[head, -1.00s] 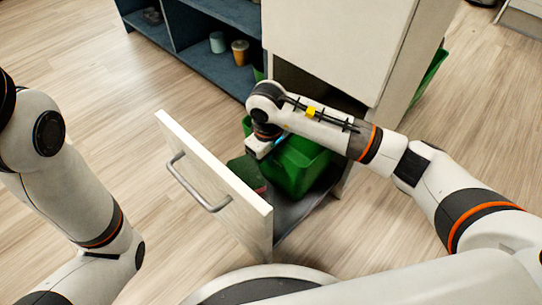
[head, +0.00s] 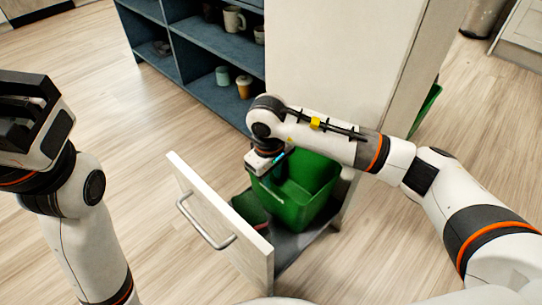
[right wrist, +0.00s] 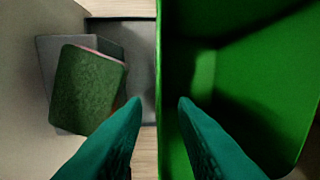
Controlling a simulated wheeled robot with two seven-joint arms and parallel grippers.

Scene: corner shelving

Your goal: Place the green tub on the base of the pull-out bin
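The green tub (head: 310,199) stands inside the pulled-out bin (head: 222,226), apparently on its dark grey base (head: 289,243). In the right wrist view the tub's wall (right wrist: 172,60) runs between the fingers of my right gripper (right wrist: 159,101). These teal fingers are apart, one inside the tub and one outside, with a gap showing between the outer finger and the wall. In the head view my right gripper (head: 262,164) is at the tub's left rim, its fingertips mostly hidden. My left gripper (head: 30,115) is at the upper left, away from the bin; its fingers are unclear.
A dark green block (head: 250,207) lies between the tub and the bin's front panel; it also shows in the right wrist view (right wrist: 88,88). A white cabinet (head: 340,60) rises behind. Blue shelves (head: 205,90) with cups are at the back left. Floor at the left is clear.

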